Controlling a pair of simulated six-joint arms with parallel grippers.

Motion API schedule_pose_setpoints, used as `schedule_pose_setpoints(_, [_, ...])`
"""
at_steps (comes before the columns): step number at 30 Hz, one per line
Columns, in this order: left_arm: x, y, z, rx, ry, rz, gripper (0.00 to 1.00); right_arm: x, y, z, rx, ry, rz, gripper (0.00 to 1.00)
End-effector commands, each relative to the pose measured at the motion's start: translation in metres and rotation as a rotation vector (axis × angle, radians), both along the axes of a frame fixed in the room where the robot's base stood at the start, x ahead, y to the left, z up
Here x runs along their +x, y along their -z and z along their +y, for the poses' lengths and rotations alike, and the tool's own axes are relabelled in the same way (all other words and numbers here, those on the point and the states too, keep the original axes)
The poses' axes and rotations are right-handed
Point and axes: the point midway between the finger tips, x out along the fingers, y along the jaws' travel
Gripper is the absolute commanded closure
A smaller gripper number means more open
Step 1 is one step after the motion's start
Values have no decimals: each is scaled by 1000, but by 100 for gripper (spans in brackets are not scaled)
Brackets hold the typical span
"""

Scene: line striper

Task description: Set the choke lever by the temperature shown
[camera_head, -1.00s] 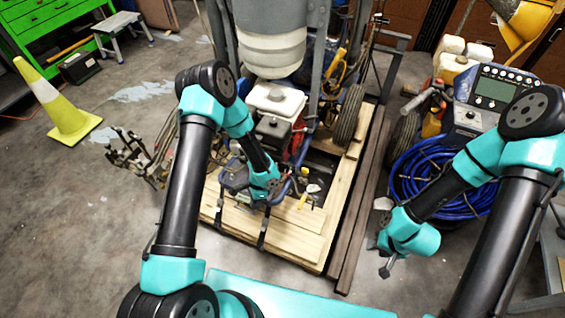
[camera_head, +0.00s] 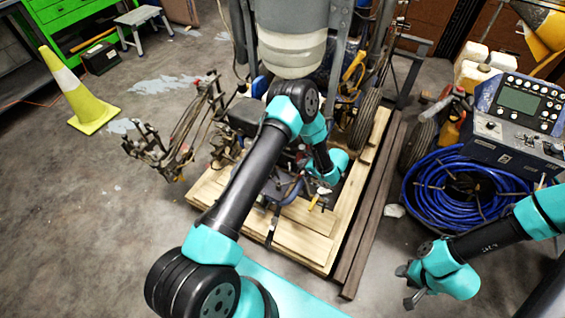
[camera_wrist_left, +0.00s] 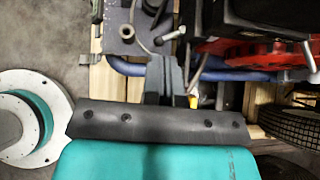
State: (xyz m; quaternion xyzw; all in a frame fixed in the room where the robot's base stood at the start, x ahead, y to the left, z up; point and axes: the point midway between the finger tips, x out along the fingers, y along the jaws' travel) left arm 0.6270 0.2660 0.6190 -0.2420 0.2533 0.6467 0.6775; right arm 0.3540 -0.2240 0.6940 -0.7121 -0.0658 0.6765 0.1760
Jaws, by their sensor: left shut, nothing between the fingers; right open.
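The line striper stands on a wooden pallet (camera_head: 305,245), with a pale tank (camera_head: 292,45) above. Its engine is largely hidden behind my left arm in the head view; red and black engine parts (camera_wrist_left: 232,48) show in the left wrist view. I cannot make out the choke lever. My left gripper is low beside the engine, its fingers hidden in the head view; in the left wrist view its dark fingers (camera_wrist_left: 164,78) are shut and empty near a blue frame tube (camera_wrist_left: 130,68). My right gripper (camera_head: 408,286) is open and empty, right of the pallet. No temperature reading is legible.
A control panel with a grey-green screen (camera_head: 518,102) stands at right, behind a coiled blue hose (camera_head: 460,190). Dark beams (camera_head: 368,215) lie along the pallet's right side. A yellow cone (camera_head: 88,105) stands at left.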

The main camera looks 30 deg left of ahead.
Motion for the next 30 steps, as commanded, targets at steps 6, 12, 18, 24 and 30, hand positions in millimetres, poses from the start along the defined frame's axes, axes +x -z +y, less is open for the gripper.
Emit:
schedule_pose_setpoints(6, [0,3,3,-1,-1,0,100,0,0,0,0,0,0,57])
schedule_pose_setpoints(12, [0,16,19,-2,-4,1,100,0,0,0,0,0,0,57])
schedule_pose_setpoints(18, [1,38,44,-2,-5,2,100,0,0,0,0,0,0,57])
schedule_pose_setpoints(24, [2,61,69,-2,-4,1,100,0,0,0,0,0,0,57])
schedule_pose_setpoints(30, [4,62,98,-1,-4,0,100,0,0,0,0,0,0,57])
